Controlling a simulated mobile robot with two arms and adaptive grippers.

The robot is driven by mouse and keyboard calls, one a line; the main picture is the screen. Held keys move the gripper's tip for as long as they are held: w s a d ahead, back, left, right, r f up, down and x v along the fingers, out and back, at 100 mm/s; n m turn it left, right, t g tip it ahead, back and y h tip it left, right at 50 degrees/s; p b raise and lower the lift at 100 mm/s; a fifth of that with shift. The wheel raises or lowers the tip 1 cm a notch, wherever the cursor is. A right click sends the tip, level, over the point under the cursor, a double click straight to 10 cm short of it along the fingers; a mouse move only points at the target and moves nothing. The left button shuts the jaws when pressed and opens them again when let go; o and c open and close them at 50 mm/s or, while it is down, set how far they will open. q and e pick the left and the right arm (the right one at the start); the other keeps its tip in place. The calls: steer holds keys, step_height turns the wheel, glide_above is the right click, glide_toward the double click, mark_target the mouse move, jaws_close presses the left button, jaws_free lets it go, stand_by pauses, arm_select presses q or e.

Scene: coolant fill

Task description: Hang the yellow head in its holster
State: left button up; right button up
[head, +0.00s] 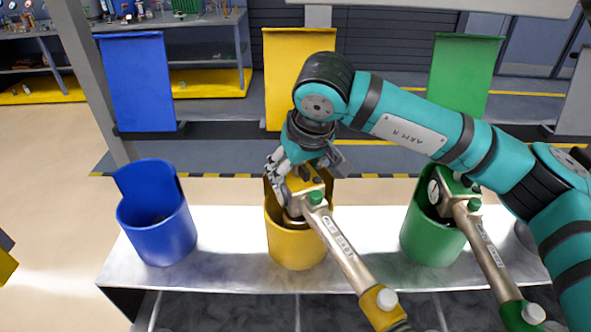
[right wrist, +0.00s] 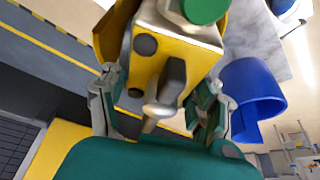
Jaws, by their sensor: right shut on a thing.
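The yellow head (head: 303,184) is a blocky yellow filler head with a long metal handle (head: 347,255) slanting down to the right. My right gripper (head: 292,172) is shut on it from above; in the right wrist view, the fingers (right wrist: 160,100) lie on both sides of the yellow block (right wrist: 190,52). The yellow holster (head: 297,243) is an open cup on the metal shelf. The lower part of the head is at the cup's mouth, its nose apparently inside; how deep it sits is hidden. My left gripper is not in view.
The blue holster (head: 165,232) at the left looks empty; it also shows in the right wrist view (right wrist: 252,92). The green holster (head: 432,238) at the right holds a green head (head: 455,190). Coloured panels (head: 140,82) hang behind. The metal shelf (head: 220,250) is clear between the cups.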

steer(key=shift+f+b, duration=0.65)
steer(key=shift+f, duration=0.1)
steer(key=o, duration=1.8)
steer(key=v, duration=1.2)
steer(key=shift+s, duration=0.1)
